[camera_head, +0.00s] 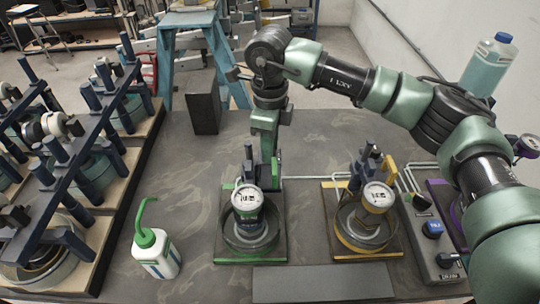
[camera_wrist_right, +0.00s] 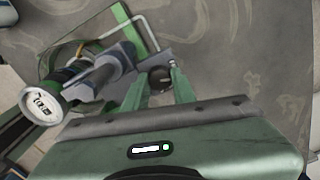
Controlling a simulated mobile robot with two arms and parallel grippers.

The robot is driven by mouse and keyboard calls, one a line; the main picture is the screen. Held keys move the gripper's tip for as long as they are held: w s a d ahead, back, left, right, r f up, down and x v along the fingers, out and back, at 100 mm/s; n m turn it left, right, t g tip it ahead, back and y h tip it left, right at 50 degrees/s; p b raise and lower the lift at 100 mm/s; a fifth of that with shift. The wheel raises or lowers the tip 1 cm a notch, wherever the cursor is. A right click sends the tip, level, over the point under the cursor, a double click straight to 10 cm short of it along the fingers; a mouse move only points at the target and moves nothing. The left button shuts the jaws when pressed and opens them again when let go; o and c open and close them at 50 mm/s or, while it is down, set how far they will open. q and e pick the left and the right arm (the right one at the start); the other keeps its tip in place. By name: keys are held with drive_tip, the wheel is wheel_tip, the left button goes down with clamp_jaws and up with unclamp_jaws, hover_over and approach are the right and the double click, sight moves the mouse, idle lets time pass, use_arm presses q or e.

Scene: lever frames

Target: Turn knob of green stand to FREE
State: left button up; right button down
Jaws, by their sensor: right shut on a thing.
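The green stand (camera_head: 222,258) is on the table in the middle of the head view. It has a green base plate, a round dish and an upright white-faced gauge (camera_head: 246,198). In the right wrist view the gauge (camera_wrist_right: 42,104) shows at the left, beside the stand's grey post. My right gripper (camera_wrist_right: 161,80) reaches down behind the stand, its fingers shut on the dark round knob (camera_wrist_right: 160,76). The knob's marking cannot be read. In the head view my right gripper (camera_head: 268,172) hides the knob. My left gripper is not in view.
A yellow stand (camera_head: 392,250) with a gauge is to the right. Beyond it is a grey control box (camera_head: 436,262). A white bottle with green spout (camera_head: 155,254) stands to the left. A dark block (camera_head: 204,112) stands at the table's back. Blue racks (camera_head: 90,150) line the left side.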

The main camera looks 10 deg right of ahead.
drive_tip(key=shift+w+a+n+b, duration=0.1)
drive_tip(key=shift+n+b, duration=0.8)
drive_tip(key=shift+n, duration=0.2)
drive_tip(key=shift+r, duration=0.1)
drive_tip(key=c, duration=1.1)
unclamp_jaws()
drive_tip(key=shift+c, duration=0.2)
